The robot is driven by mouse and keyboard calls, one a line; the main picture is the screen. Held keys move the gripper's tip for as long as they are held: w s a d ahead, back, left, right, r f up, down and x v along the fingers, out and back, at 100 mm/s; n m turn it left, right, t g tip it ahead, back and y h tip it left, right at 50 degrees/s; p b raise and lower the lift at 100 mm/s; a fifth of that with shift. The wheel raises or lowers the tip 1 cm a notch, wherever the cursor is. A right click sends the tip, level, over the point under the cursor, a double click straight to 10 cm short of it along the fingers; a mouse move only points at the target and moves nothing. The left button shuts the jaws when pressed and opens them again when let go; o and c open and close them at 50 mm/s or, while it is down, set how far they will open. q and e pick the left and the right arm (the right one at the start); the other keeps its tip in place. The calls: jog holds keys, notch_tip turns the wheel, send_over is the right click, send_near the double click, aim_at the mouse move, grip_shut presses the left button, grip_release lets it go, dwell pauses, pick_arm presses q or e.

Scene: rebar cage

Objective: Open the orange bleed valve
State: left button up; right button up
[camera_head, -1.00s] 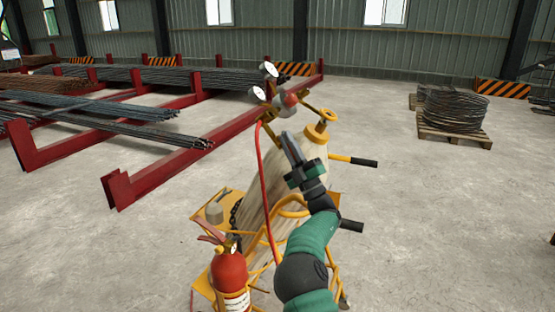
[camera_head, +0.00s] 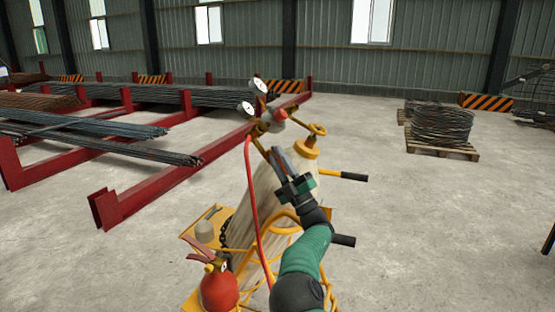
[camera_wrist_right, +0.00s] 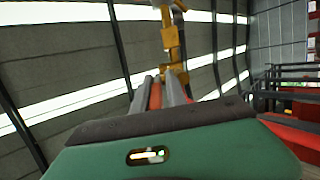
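A gas cylinder (camera_head: 262,192) stands tilted on a yellow cart. At its top is a regulator with two white gauges, a red knob (camera_head: 281,115) and an orange-yellow handwheel (camera_head: 318,129). I cannot tell which orange part is the bleed valve. My right gripper (camera_head: 277,152) is just below the regulator, its fingers pointing up toward it. In the right wrist view, orange-yellow fittings (camera_wrist_right: 171,42) lie beyond the fingertips. The grey fingers (camera_wrist_right: 162,82) are apart by a narrow gap, with something red showing between them. Contact is not clear. My left gripper is not in view.
A red hose (camera_head: 252,200) hangs from the regulator. A fire extinguisher (camera_head: 219,287) is at the cart's lower left. Black-gripped cart handles (camera_head: 354,177) stick out right. Red racks of rebar (camera_head: 150,185) stand left; a wire coil on a pallet (camera_head: 441,149) is at right.

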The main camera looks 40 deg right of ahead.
jog(key=shift+r, duration=0.1)
notch_tip(320, 180, up, 4)
jog(key=shift+f, duration=0.2)
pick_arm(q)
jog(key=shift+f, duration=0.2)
pick_arm(e)
jog(key=s+a+r, duration=0.1)
jog(key=s+a, duration=0.9)
jog(key=s, duration=0.2)
jog(key=shift+s+h, duration=0.2)
jog(key=shift+h, duration=0.1)
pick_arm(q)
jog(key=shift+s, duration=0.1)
pick_arm(e)
jog(key=shift+r, duration=0.1)
